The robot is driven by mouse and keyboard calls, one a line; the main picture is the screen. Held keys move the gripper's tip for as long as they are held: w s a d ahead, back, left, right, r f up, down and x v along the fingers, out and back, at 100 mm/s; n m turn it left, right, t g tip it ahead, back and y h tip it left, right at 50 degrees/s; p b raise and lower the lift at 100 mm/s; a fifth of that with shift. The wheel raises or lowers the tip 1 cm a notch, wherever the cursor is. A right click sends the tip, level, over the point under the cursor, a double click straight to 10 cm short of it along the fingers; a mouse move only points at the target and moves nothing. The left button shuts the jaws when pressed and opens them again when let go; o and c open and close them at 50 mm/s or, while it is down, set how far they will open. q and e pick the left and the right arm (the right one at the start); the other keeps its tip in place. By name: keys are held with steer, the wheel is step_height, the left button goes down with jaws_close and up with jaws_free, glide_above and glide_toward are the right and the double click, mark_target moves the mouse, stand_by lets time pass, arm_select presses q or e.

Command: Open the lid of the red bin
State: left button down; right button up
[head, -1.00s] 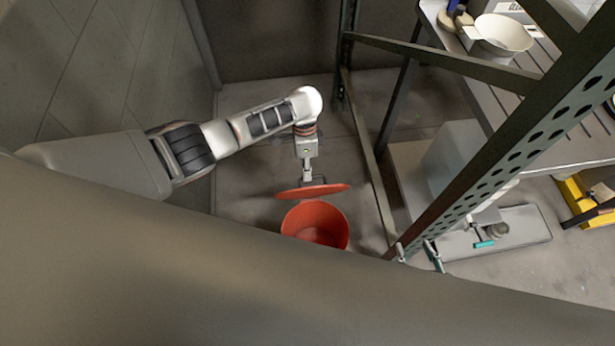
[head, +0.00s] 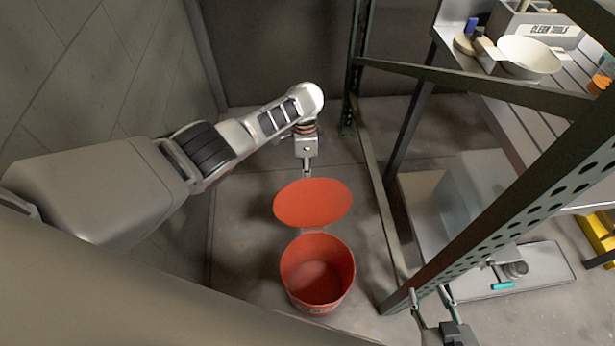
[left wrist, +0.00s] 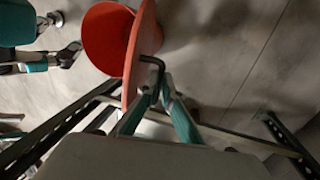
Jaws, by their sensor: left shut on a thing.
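The red bin (head: 305,305) stands on the floor, its open mouth and empty inside showing. Its red lid (head: 313,203) is raised at the far side of the mouth, its face toward the head camera. In the left wrist view the lid (left wrist: 138,50) shows nearly edge-on beside the bin (left wrist: 104,38). My left gripper (left wrist: 160,88) is shut on the lid's dark handle (left wrist: 154,64); in the head view its fingertips are mostly hidden behind the lid. My right gripper (head: 428,298) is open and empty, right of the bin by the rack post.
A dark metal rack frame (head: 470,235) stands close on the right. Behind it are a shelf with a white bowl (head: 530,56) and a low grey platform (head: 520,272) with a small device. A wall (head: 80,80) rises on the left. Floor behind the lid is clear.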

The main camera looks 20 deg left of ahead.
arm_select(q)
steer(key=shift+s+d+f, duration=0.15)
steer(key=shift+s+f, duration=0.25)
steer(key=shift+f, duration=0.1)
arm_select(e)
steer(key=shift+s+a+f, duration=0.1)
steer(key=shift+s+f, duration=0.05)
arm_select(q)
steer(key=c, duration=2.2)
jaws_free()
steer(key=shift+w+r, duration=0.1)
steer(key=shift+w, duration=0.1)
arm_select(e)
steer(key=shift+f, duration=0.2)
arm_select(q)
steer(key=shift+r, duration=0.1)
arm_select(e)
steer(key=shift+s, duration=0.1)
arm_select(q)
steer(key=v, duration=1.2)
arm_select(e)
steer(key=shift+r, duration=0.15)
